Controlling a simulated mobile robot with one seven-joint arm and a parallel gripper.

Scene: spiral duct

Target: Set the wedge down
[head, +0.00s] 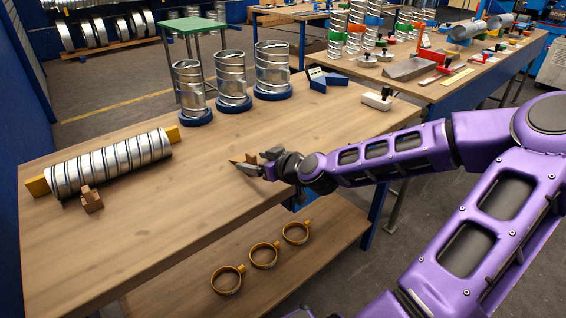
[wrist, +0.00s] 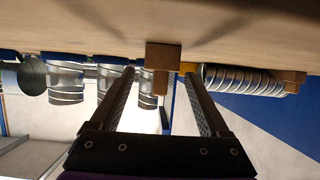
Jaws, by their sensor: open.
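A small brown wooden wedge (head: 237,160) is on the wooden workbench (head: 200,230), near the middle, at the tip of my gripper (head: 255,164). The wrist view is upside down, with the bench at the top; there the wedge (wrist: 163,56) appears against the bench top, between the two fingertips. My gripper is open, with a visible gap on each side of the wedge. A second brown wedge (head: 91,199) sits against the front side of the spiral duct (head: 110,163) lying at the left. It also shows in the wrist view (wrist: 292,79).
Three upright duct pieces (head: 233,82) on blue bases stand at the back of the bench. Yellow pieces (head: 37,187) are at the duct's ends. Three brass clamps (head: 264,256) lie on the lower shelf. The bench front middle is clear.

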